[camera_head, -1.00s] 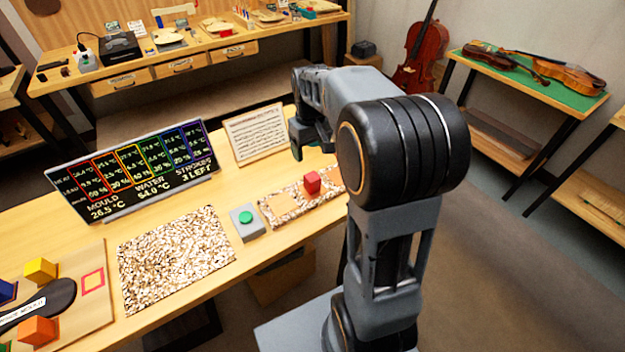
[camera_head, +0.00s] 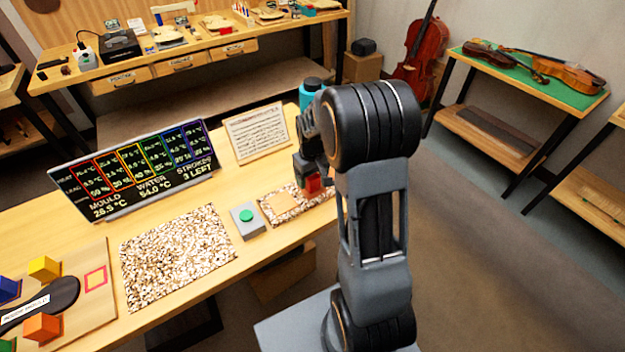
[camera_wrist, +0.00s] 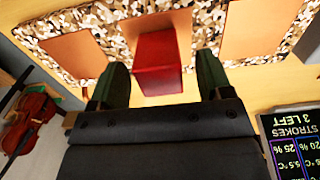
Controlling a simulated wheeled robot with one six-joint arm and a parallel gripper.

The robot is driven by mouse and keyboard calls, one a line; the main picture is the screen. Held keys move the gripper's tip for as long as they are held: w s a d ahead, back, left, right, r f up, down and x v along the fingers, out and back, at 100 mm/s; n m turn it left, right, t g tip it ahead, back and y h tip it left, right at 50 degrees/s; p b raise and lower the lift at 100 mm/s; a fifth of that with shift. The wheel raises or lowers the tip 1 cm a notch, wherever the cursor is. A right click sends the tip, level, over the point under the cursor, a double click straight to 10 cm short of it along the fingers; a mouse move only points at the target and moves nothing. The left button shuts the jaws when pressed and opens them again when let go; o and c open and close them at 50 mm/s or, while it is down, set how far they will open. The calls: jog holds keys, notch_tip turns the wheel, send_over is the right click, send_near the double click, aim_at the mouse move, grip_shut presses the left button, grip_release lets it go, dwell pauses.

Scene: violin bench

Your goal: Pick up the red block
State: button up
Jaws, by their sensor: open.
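The red block (camera_head: 313,184) stands on the speckled mat (camera_head: 292,211) at the right part of the bench, partly hidden by my gripper (camera_head: 306,170) in the head view. In the wrist view the red block (camera_wrist: 158,64) stands between and a little beyond the two dark green fingertips of my gripper (camera_wrist: 160,78). The fingers are apart, with a visible gap on each side of the block. I cannot tell from these views how far down the fingers reach along it.
A grey box with a green button (camera_head: 246,218) stands left of the mat. A sheet on a stand (camera_head: 257,132) and a dark display panel (camera_head: 130,170) are behind. A larger speckled mat (camera_head: 178,255) and a board with coloured blocks (camera_head: 95,300) lie further left.

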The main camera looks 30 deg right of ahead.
jog(key=shift+f, duration=0.9)
jog(key=c, duration=1)
